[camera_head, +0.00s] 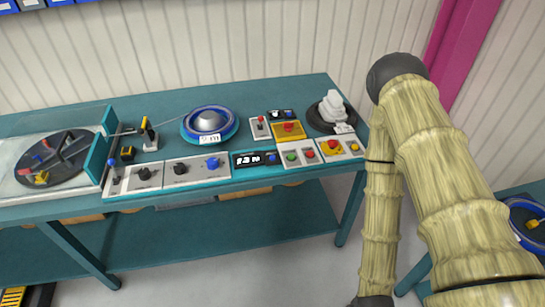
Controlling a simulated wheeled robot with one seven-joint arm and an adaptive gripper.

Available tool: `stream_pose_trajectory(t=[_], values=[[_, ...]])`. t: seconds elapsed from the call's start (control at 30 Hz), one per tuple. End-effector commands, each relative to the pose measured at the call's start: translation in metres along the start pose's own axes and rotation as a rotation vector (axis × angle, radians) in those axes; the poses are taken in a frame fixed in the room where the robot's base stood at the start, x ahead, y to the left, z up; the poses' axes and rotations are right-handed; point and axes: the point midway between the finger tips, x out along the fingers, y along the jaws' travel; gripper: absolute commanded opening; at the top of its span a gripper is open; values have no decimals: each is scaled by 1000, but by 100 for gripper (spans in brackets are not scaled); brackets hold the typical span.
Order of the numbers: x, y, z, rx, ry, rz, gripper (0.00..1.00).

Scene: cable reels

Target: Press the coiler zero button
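A small black display (248,159) with white digits sits on the front edge of the teal bench. A blue button (271,158) is just right of the digits. Its label is too small to read, so I cannot tell for certain that it is the coiler zero button. Nothing touches it. My arm's covered links stand on the right of the view, apart from the panel. My gripper is not in view.
The teal bench (60,208) carries a covered reel (52,158) at left, a blue round spool (209,122), knobs, and green, red and yellow buttons right of the display. A white stack (332,107) stands at back right. A ribbed wall closes the back.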

Motion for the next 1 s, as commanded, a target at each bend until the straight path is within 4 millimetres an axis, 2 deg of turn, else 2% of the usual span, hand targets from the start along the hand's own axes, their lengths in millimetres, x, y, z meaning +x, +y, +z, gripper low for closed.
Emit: stream_pose_trajectory(t=[0.03,0.1,1.0], values=[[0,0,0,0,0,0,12],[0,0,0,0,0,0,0],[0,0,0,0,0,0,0]])
